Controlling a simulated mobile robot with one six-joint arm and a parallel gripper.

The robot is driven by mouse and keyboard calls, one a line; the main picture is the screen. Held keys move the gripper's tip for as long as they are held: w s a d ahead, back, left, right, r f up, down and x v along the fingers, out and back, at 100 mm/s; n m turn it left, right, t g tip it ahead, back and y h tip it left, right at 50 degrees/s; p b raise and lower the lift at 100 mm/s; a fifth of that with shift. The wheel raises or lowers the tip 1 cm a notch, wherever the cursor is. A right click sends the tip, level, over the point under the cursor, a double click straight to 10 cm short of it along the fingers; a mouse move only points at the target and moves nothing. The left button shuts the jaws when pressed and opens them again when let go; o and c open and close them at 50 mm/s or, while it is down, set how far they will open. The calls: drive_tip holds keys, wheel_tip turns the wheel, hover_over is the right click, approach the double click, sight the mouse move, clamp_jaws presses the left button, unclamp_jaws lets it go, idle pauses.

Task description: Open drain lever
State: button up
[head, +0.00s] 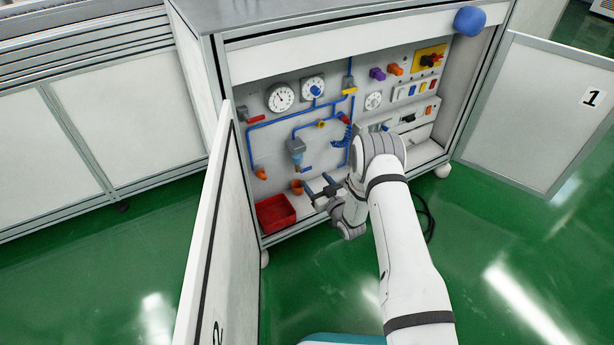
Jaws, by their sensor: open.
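The open cabinet's grey panel (275,135) carries blue pipes and coloured fittings. One small orange fitting (260,173) is at the panel's lower left. Another orange fitting (297,187) is below the grey-and-blue filter unit (296,150). Neither is labelled legibly, so I cannot tell which is the drain lever. A red-handled valve (252,120) sits higher on the left pipe. My gripper (317,188) is open and empty low in front of the panel, just right of the orange fitting under the filter. Contact cannot be made out. My arm hides part of the panel's lower right.
A red bin (275,214) stands on the cabinet floor at the left. The left door (222,225) and the right door (545,115), marked 1, are both swung open. Gauges (281,97) and switches fill the upper panel. A dark cable lies on the green floor.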

sight(307, 170)
drive_tip(key=b+x, duration=0.1)
drive_tip(key=x, duration=0.3)
drive_tip(key=shift+w+a+f+b, duration=0.1)
drive_tip(key=shift+b, duration=0.2)
drive_tip(key=shift+w+a, duration=0.35)
drive_tip(key=shift+w, duration=0.25)
drive_tip(key=shift+c, duration=0.6)
